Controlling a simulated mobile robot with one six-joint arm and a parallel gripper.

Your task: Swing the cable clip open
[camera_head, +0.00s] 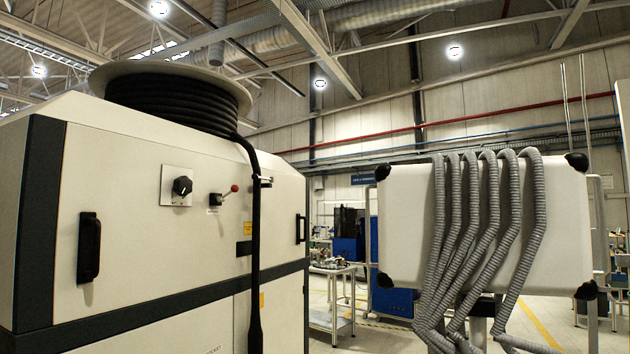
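A black cable (256,220) comes off the coiled cable reel (172,92) on top of a cream cabinet and hangs down the cabinet's front. A small dark clip (266,182) sits beside the cable on the cabinet's front, near its upper edge. It looks like the cable clip and appears to touch the cable. It is too small to tell whether it is open or shut. My gripper is not in view.
The cream cabinet (130,240) carries a black knob (182,186), a red-tipped lever (230,191) and black handles (89,247). A white box (400,225) with several grey ribbed hoses (485,200) stands at right. Between them, floor and a cart (332,315) show farther back.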

